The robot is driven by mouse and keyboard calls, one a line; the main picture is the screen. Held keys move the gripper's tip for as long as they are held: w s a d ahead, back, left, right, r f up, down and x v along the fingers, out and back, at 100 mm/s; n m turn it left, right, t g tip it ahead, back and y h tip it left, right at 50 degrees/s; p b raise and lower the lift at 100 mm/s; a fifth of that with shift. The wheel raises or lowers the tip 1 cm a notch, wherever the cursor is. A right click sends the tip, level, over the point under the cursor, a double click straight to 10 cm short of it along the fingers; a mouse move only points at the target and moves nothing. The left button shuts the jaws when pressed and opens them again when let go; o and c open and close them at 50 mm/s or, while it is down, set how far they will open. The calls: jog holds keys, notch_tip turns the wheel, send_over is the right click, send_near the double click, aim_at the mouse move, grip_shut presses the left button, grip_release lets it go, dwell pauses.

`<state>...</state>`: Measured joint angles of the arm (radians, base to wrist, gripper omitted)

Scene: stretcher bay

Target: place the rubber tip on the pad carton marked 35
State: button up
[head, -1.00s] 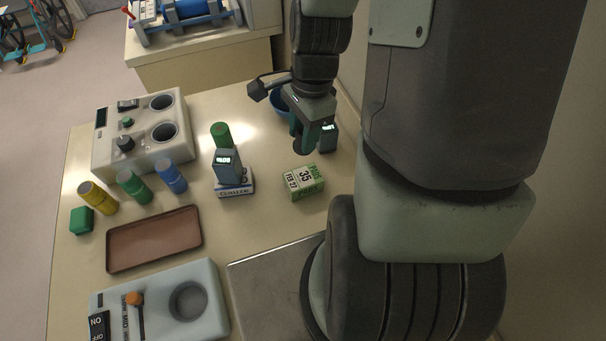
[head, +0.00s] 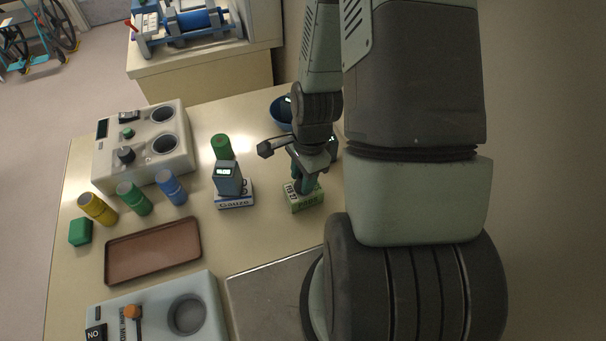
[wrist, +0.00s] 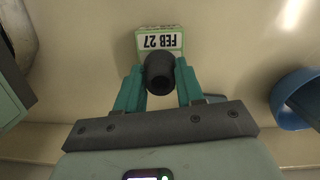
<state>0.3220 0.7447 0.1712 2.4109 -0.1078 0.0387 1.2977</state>
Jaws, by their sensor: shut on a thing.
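The green and white pad carton (head: 303,203) stands on the table in the head view, below my gripper (head: 307,186). Its "35" face is mostly hidden by the gripper there. In the wrist view the carton (wrist: 160,41) shows "FEB 27" beyond the fingertips. My gripper (wrist: 160,88) is shut on the rubber tip (wrist: 160,73), a dark hollow cylinder between the two green fingers. The tip is over or at the near part of the carton; I cannot tell whether they touch.
A gauze box (head: 236,201) with a grey device (head: 228,178) on it stands left of the carton. A blue bowl (head: 281,113) is behind the gripper and also at right in the wrist view (wrist: 292,100). A brown tray (head: 153,251) lies left.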

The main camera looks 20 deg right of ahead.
jog(key=o, duration=1.1)
jog(key=shift+o, duration=0.2)
notch_tip(320, 180, up, 12)
jog(key=d, duration=0.1)
jog(key=shift+w+d, duration=0.15)
jog(key=shift+d, duration=0.05)
